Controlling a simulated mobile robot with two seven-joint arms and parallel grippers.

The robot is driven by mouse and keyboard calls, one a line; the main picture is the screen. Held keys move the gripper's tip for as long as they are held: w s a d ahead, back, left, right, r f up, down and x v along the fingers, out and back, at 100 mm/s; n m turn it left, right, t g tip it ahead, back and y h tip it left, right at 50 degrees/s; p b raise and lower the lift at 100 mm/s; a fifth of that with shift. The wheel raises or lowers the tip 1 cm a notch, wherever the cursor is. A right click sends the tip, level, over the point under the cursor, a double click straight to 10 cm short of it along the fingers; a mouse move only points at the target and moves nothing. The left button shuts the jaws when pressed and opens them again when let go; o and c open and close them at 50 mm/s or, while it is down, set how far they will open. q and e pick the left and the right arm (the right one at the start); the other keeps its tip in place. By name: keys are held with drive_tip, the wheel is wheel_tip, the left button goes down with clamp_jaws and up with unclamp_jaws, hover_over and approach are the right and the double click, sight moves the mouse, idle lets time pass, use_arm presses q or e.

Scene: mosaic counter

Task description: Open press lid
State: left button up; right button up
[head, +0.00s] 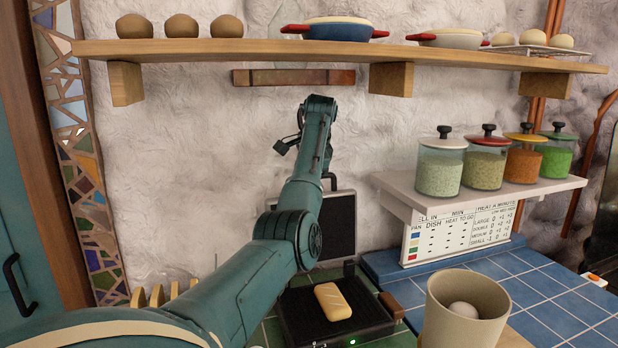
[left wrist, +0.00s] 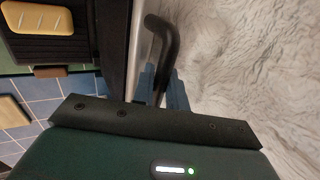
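The press is black, with its lid (head: 338,222) standing raised, close to upright, against the back wall. Its base (head: 368,318) lies flat on the counter with a loaf-shaped piece of bread (head: 333,301) on it. The dark bent lid handle (left wrist: 165,35) sticks out from the lid; its top also shows in the head view. My left gripper (left wrist: 162,88) has its blue-grey fingers on both sides of the handle; whether they clamp it cannot be told. My right gripper is not in view.
A beige cup (head: 440,318) holding an egg-like object stands right of the press. A shelf (head: 230,50) with pots and round brown items hangs above. Several lidded jars stand on a lower right shelf (head: 400,187). Blue tiles (head: 545,295) at right are mostly clear.

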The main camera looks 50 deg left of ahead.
use_arm(q)
drive_tip(key=o, duration=0.4)
drive_tip(key=shift+w+f, duration=0.1)
drive_tip(key=shift+f, duration=0.1)
drive_tip(key=shift+r, duration=0.2)
drive_tip(key=b+v, duration=0.1)
drive_tip(key=v, duration=0.6)
drive_tip(key=shift+d+r, duration=0.1)
drive_tip(key=shift+d, duration=0.05)
